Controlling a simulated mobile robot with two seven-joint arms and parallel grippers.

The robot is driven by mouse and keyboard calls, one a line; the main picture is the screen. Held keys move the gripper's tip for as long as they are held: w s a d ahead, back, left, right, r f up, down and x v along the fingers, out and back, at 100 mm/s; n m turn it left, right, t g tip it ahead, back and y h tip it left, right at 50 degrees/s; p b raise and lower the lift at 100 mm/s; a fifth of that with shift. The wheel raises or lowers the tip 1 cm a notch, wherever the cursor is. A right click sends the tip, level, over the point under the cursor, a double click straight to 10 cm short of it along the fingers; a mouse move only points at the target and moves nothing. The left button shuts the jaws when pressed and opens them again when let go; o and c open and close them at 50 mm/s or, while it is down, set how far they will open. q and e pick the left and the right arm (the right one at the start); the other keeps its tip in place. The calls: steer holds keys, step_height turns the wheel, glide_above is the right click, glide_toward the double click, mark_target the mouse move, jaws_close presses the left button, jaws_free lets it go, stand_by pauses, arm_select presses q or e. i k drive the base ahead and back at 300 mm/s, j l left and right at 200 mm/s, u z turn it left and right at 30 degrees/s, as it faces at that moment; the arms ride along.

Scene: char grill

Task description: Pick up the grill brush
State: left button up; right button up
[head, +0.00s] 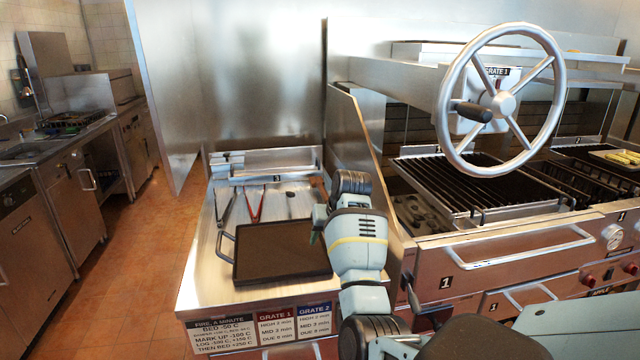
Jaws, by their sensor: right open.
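My right arm reaches up over the right side of the steel side counter (200,285). My right gripper (317,226) is mostly hidden by its own wrist, beside the dark tray's upper right corner; it is open. I cannot pick out the grill brush with certainty. A small dark item (290,199) lies on the counter behind the tray, left of the gripper, too small to name. Part of the counter behind my wrist is hidden. My left gripper is not in view.
A dark rectangular tray (283,250) with a side handle lies on the counter. Red-handled tongs (256,205) and dark tongs (227,204) lie behind it. The grill grate (470,185) and a large handwheel (453,85) stand at right. The floor at left is clear.

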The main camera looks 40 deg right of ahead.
mark_target(317, 183)
steer(key=i+l, duration=0.7)
steer(key=l, duration=0.2)
steer(key=i+l, duration=0.3)
steer(key=l, duration=0.15)
